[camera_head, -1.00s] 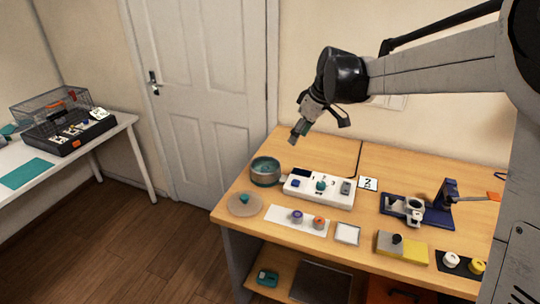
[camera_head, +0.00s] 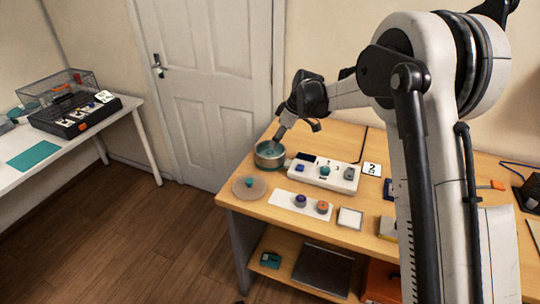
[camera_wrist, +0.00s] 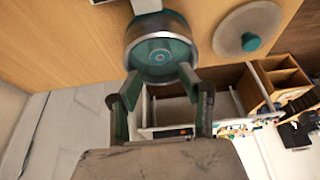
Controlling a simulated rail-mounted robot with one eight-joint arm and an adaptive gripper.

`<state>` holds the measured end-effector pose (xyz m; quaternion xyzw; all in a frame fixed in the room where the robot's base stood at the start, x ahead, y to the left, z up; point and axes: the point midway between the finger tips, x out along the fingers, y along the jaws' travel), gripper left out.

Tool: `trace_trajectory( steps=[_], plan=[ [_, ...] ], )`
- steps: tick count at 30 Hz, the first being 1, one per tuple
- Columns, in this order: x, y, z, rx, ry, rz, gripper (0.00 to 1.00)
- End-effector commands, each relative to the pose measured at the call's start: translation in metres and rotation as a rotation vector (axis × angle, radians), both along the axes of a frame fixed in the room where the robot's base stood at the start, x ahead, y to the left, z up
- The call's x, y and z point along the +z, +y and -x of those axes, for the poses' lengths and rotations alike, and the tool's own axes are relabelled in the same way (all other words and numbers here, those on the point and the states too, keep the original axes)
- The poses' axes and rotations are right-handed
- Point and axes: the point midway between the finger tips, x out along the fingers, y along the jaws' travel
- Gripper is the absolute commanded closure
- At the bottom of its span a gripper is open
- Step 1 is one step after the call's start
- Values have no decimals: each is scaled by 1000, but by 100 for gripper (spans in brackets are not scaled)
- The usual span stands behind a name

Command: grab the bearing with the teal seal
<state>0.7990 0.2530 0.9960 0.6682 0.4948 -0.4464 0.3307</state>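A round metal tin (camera_head: 283,160) with a teal inside stands at the back left of the wooden table; it also shows in the wrist view (camera_wrist: 133,54). Inside it lies a small ring-shaped piece (camera_wrist: 160,57) with teal around its centre, which looks like the bearing with the teal seal. My gripper (camera_head: 272,148) points down at the tin's mouth. In the wrist view its two fingers (camera_wrist: 160,78) are spread apart, with nothing between them, and the tips reach the tin's near rim. I cannot tell whether they touch it.
Right of the tin is a white block (camera_head: 340,183) with coloured parts. In front are a round disc (camera_head: 242,194) with a teal knob and a white strip (camera_head: 284,196) with purple and orange pieces.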

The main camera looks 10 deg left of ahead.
Motion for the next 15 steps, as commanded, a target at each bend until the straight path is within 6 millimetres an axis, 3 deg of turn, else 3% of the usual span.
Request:
trace_trajectory(
  steps=[15],
  plan=[
    [-39,14,-4,0,0,0,61]
  ],
)
